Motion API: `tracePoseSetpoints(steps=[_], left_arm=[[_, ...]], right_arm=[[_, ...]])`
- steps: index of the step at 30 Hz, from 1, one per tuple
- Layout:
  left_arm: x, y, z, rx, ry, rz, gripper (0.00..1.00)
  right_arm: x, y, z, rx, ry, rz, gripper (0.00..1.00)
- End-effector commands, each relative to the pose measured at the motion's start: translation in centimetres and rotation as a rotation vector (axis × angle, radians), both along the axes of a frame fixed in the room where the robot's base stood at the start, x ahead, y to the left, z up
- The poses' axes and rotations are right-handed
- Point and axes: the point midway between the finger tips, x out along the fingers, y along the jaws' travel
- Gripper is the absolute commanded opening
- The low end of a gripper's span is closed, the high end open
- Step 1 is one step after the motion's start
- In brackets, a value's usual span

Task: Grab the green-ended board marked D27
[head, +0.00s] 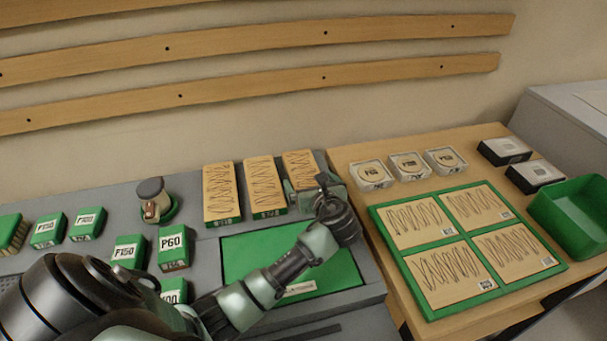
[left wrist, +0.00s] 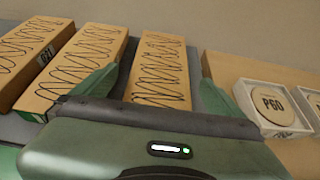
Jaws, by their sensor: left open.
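Three tan boards with green ends and dark wavy lines stand in a row: a left one (head: 220,192), a middle one (head: 264,184) and a right one (head: 298,162). I cannot read D27 on any of them; the right board's front end is hidden by my left gripper. My left gripper (head: 314,190) is open at the right board. In the left wrist view the right board (left wrist: 160,68) lies between the spread fingers of the left gripper (left wrist: 162,88), with a gap on each side. My right gripper is not in view.
The middle board (left wrist: 84,62) is close beside the left finger. Boxed round discs (head: 408,165) stand to the right on the wooden top. A green-framed panel (head: 478,300), a green bin (head: 575,215) and dark boxes lie further right. Several green boxes (head: 173,248) stand left.

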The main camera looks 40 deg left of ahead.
Motion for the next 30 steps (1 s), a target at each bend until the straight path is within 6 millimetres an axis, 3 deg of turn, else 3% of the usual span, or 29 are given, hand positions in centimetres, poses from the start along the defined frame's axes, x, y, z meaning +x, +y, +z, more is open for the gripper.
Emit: tracePoseSetpoints(steps=[9, 18, 19, 27, 30], left_arm=[[2.8, 3.1, -1.7, 0.001, 0.001, 0.003, 1.00], [3.2, 3.5, -2.0, 0.000, 0.000, 0.000, 1.00], [3.2, 3.5, -2.0, 0.000, 0.000, 0.000, 0.97], [3.2, 3.5, -1.9, 0.001, -0.002, 0.000, 0.25], [3.2, 3.5, -1.9, 0.001, -0.002, 0.000, 0.25]], right_arm=[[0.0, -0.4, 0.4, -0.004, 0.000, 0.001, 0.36], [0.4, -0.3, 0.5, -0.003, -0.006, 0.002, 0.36], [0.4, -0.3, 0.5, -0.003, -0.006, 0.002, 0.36], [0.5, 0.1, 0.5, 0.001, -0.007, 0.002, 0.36], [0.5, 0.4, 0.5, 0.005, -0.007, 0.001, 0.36]])
